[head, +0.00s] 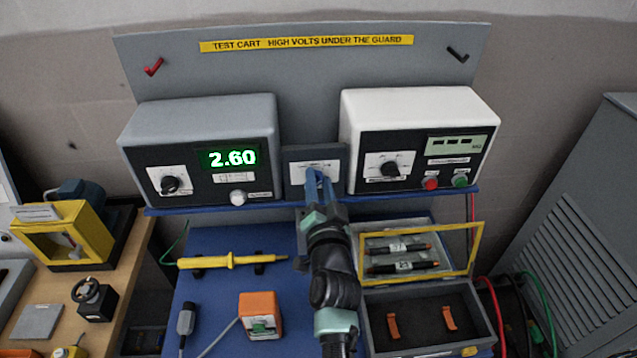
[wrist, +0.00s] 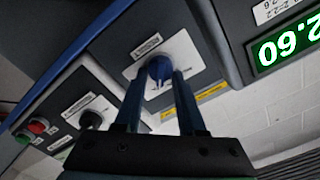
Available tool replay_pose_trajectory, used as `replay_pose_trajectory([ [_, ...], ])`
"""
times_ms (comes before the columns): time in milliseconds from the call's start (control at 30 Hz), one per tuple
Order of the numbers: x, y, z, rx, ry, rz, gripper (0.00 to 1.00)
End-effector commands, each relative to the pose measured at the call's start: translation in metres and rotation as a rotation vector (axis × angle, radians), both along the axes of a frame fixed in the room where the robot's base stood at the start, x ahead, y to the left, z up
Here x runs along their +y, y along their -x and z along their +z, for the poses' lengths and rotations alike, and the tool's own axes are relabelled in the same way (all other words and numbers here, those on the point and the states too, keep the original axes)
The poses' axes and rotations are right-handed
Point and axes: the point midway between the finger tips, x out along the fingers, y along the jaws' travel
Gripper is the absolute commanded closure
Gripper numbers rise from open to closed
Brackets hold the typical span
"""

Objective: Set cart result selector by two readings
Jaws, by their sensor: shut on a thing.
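The result selector is a small dark panel (head: 297,153) with a white plate, set between two meters at the back of the cart. My gripper (head: 315,174) reaches up to it and is shut on its knob. In the wrist view the round blue knob (wrist: 159,67) sits between my two blue fingers; its pointer direction is hard to tell. The left grey meter (head: 200,112) shows 2.60 in green on its display (head: 232,158). The right white meter (head: 420,105) shows only dashes on its pale display (head: 457,145).
The left meter has a black dial (head: 171,185) and a white button (head: 238,197). The right meter has a dial (head: 390,169), a red button (head: 431,183) and a green button (head: 460,180). A yellow probe (head: 232,261), an orange box (head: 260,315) and a yellow-framed guard (head: 475,250) lie below.

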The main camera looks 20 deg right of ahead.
Motion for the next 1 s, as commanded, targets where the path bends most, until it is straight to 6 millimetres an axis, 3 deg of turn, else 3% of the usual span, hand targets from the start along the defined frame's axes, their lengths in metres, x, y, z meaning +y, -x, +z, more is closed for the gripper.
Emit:
replay_pose_trajectory([
  [767, -0.0006, 0.0002, -0.0013, -0.027, -0.1, 0.0, 1.0],
  [800, -0.0006, 0.0002, -0.0013, -0.027, -0.1, 0.0, 0.54],
  [933, -0.0006, 0.0002, -0.0012, -0.027, -0.099, 0.0, 0.32],
  [1000, -0.0006, 0.0002, -0.0012, -0.027, -0.099, 0.0, 0.32],
])
